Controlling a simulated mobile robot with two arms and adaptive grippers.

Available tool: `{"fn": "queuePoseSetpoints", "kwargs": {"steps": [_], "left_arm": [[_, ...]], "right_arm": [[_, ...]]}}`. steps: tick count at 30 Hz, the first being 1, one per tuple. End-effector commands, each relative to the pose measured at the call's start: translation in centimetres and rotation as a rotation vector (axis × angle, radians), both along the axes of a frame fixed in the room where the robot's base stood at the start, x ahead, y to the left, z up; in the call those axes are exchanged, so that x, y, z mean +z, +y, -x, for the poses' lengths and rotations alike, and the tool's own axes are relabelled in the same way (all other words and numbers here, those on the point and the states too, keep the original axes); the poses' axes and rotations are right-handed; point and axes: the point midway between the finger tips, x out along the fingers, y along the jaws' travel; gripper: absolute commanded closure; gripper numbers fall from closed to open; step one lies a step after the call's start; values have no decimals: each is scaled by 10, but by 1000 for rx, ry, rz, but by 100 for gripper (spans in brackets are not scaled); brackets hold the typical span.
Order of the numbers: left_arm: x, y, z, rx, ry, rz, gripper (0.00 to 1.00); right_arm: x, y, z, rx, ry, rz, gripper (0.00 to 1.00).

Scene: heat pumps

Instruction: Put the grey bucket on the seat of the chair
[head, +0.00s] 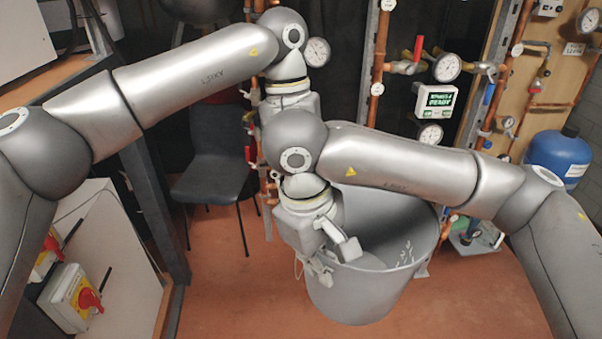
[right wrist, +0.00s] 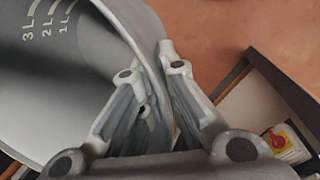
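The grey bucket (head: 365,295) is upright or slightly tilted in the lower middle of the head view. Its wall with litre marks shows in the right wrist view (right wrist: 90,75). My right gripper (head: 335,258) is at the bucket's left rim; in the right wrist view its fingers (right wrist: 150,75) lie on either side of the wall and look closed on it. The dark chair (head: 212,135) stands further back to the left, its seat (head: 210,182) bare. My left gripper is hidden behind my right arm. I cannot tell whether the bucket touches the floor.
Copper pipes with gauges (head: 446,67) and a blue tank (head: 558,158) stand at the back and right. A table frame's dark post (head: 150,195) and a white panel with a red switch (head: 88,300) are on the left. Reddish floor (head: 225,285) lies clear between chair and bucket.

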Motion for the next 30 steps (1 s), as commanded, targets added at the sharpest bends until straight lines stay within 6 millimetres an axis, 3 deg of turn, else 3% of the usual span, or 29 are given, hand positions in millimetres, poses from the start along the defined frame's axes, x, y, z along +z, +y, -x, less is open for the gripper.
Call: {"fn": "queuePoseSetpoints", "kwargs": {"steps": [15, 21, 30], "left_arm": [[-90, -10, 13, -2, 5, 4, 67], [-105, -12, 15, -1, 5, 5, 67], [-108, -12, 15, -1, 4, 5, 67]], "right_arm": [[1, 0, 0, 0, -1, 0, 100], [1, 0, 0, 0, -1, 0, 100], [1, 0, 0, -1, -2, 0, 100]]}}
